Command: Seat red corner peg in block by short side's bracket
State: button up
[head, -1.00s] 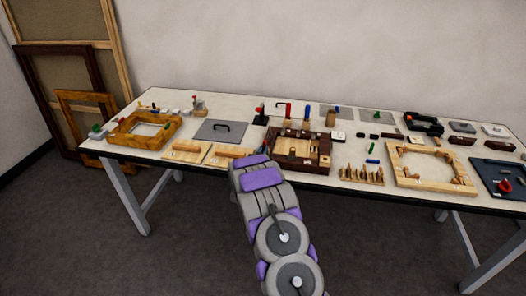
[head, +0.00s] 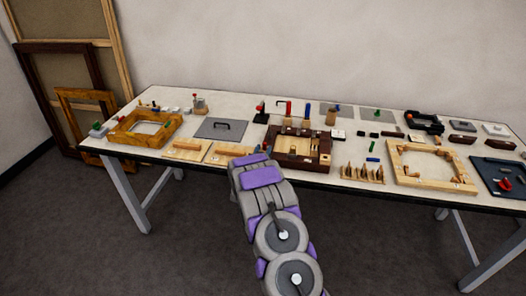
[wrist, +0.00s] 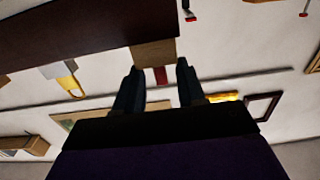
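In the wrist view my gripper (wrist: 158,78) has its two dark fingers apart. A small red piece (wrist: 161,76) shows in the gap between the fingertips, with space on both sides; I cannot tell whether it is the red corner peg. It lies against a tan block (wrist: 153,53), which adjoins a long dark brown wooden side (wrist: 70,32). In the head view my arm reaches to the table's front edge by the dark brown frame (head: 325,165); the gripper is mostly hidden behind the arm. The short side's bracket cannot be made out.
On the white table (head: 225,107), a golden wooden frame (head: 150,140) stands left and a pale wooden frame (head: 432,183) right.

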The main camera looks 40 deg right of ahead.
jog(key=p+v, duration=0.2)
jog(key=v, duration=1.5)
jog(key=shift+p, duration=0.35)
